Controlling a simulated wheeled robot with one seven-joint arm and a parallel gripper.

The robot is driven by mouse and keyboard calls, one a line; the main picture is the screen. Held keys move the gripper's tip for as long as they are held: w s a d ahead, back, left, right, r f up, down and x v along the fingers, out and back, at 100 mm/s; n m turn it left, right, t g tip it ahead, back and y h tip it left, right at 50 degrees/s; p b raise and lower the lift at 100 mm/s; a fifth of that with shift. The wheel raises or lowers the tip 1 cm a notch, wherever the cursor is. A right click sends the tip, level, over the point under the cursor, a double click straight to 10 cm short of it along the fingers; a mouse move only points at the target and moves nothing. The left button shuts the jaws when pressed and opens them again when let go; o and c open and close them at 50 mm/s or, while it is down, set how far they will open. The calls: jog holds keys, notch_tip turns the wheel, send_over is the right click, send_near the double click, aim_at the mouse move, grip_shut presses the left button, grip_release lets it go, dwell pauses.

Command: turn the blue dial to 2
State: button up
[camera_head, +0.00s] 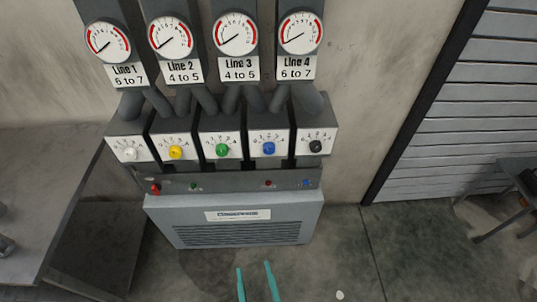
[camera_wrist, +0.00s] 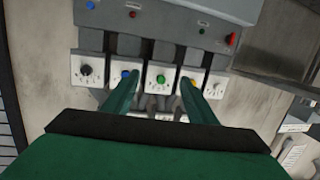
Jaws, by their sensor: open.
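The blue dial (camera_head: 268,148) is a round knob on a white scale plate, fourth from the left in a row of dials in the head view. Its numbers are too small to read surely. In the wrist view, which is upside down, the blue dial (camera_wrist: 125,74) shows beside the left finger, partly covered by it. My gripper (camera_head: 253,265) has two teal fingers, apart and empty, low in the head view and well short of the dials. In the wrist view the green dial (camera_wrist: 160,79) appears between the fingers.
White (camera_head: 130,154), yellow (camera_head: 176,152), green and black (camera_head: 316,146) dials flank the blue one closely. Gauges (camera_head: 301,33) stand above. A ledge (camera_head: 220,182) with small coloured buttons and a grey vented cabinet (camera_head: 238,232) lie below. A grey table (camera_head: 50,180) stands left.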

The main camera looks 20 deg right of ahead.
jog(key=w+d+r+m+h, duration=0.1)
jog(key=w+d, duration=0.2)
jog(key=w, duration=0.3)
jog(key=w+d+r+h, duration=0.1)
jog(key=w+d+r, duration=0.15)
jog(key=w, duration=0.35)
jog(key=m+t+h, duration=0.1)
send_near(269, 152)
jog(key=x, duration=0.8)
jog(key=shift+w, duration=0.15)
jog(key=shift+m, duration=0.3)
jog(key=c, duration=1.1)
